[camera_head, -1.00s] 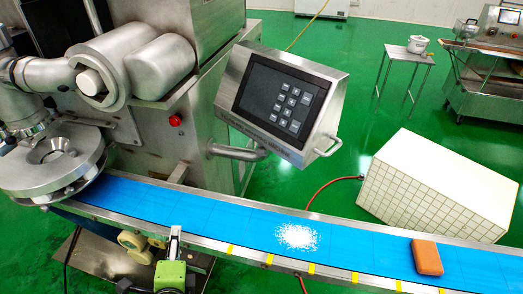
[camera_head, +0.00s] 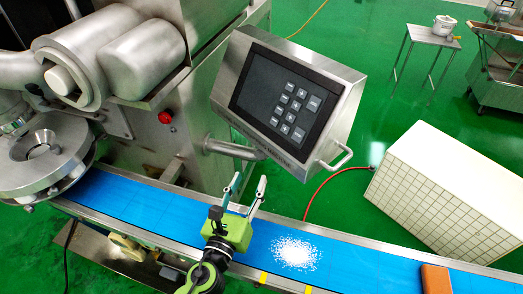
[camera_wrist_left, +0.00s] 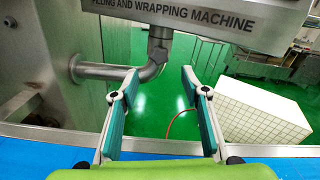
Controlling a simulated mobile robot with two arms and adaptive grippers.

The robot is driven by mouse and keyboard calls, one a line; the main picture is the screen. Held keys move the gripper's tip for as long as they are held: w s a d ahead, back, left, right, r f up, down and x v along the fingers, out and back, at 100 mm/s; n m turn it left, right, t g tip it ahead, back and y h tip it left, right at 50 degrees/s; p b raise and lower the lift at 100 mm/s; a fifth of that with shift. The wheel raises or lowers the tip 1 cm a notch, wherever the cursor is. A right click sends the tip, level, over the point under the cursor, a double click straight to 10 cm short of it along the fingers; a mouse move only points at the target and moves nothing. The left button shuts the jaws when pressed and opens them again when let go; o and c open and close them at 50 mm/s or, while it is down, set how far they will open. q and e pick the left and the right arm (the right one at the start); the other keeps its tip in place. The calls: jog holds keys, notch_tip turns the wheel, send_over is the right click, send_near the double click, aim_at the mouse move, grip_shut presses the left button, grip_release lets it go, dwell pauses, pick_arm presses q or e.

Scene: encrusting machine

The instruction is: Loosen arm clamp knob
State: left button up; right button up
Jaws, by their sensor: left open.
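The control panel (camera_head: 285,100) stands on a bent metal support arm (camera_head: 228,148) from the machine's side. In the left wrist view, the support arm (camera_wrist_left: 110,72) bends up to a metal joint block (camera_wrist_left: 160,45) under the panel (camera_wrist_left: 200,22). I cannot make out a distinct clamp knob; it may be hidden or part of that joint. My left gripper (camera_head: 250,182) is open and empty above the conveyor, below the panel and apart from it. My right gripper is not in view.
The blue conveyor (camera_head: 350,262) carries a white granule pile (camera_head: 296,252) and an orange block (camera_head: 435,279). A round metal turntable (camera_head: 42,165) is at left. A red knob (camera_head: 165,117) is on the machine. A white tiled box (camera_head: 440,190) stands on open green floor.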

aim_at(260, 157)
pick_arm(q)
jog(key=x, duration=0.6)
jog(key=shift+r+p, duration=0.1)
jog(key=shift+p, duration=0.2)
jog(key=x, duration=0.4)
jog(key=shift+w, duration=0.2)
jog(key=shift+w+d, duration=0.1)
jog(key=shift+w, duration=0.15)
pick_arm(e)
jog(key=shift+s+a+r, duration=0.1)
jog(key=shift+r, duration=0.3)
pick_arm(q)
jog(key=c, duration=1.1)
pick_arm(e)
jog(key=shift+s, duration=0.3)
